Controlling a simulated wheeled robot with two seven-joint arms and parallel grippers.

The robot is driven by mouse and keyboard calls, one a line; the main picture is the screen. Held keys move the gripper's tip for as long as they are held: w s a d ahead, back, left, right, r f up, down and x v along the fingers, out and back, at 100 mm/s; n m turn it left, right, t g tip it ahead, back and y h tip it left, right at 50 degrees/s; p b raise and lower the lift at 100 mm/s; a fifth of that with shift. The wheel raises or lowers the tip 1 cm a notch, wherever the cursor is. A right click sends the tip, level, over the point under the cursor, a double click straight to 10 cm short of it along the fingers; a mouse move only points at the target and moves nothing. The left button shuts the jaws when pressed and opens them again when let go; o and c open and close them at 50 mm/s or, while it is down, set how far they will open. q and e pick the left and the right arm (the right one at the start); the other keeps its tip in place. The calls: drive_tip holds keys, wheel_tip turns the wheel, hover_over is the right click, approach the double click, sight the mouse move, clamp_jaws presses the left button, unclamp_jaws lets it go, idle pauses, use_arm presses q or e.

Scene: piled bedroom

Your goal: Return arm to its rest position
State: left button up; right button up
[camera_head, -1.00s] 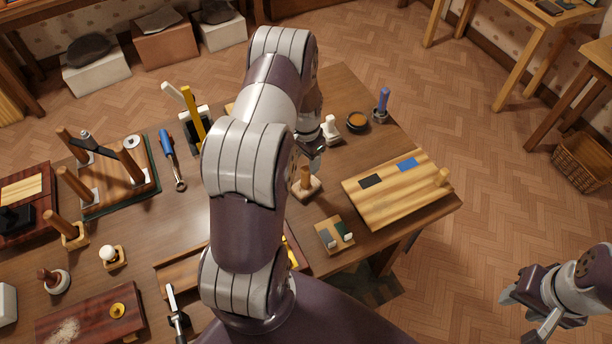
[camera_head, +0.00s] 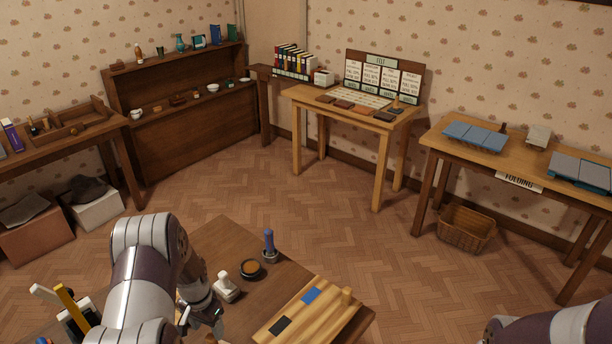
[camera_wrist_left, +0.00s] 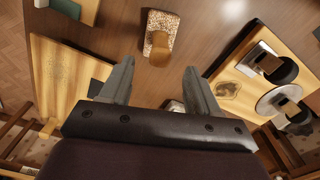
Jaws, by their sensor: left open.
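My left arm comes in from the lower left in the head view. Its gripper (camera_head: 205,318) is over the near table (camera_head: 235,240), just beside a white-handled tool (camera_head: 226,288). In the left wrist view the two fingers of my left gripper (camera_wrist_left: 158,85) stand wide apart, with nothing between them.
A striped wooden board (camera_head: 310,312), a round dark tin (camera_head: 251,269) and a blue-handled tool (camera_head: 269,246) are on the near table. A yellow upright piece (camera_head: 72,308) stands left of my arm. Open floor (camera_head: 340,215) separates this table from the felt table (camera_head: 345,112) and folding table (camera_head: 480,150).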

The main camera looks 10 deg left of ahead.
use_arm(q)
drive_tip(key=s+d+r+n+b, duration=0.1)
drive_tip(key=s+d+r+b, duration=0.1)
drive_tip(key=s+d+r, duration=0.4)
drive_tip(key=s+d+r+t+b, duration=0.1)
drive_tip(key=s+d+r, duration=0.6)
drive_tip(key=d, duration=0.5)
drive_tip(key=shift+s+r+n+b, duration=0.2)
drive_tip(key=shift+r+n+b, duration=0.2)
drive_tip(key=shift+r, duration=0.35)
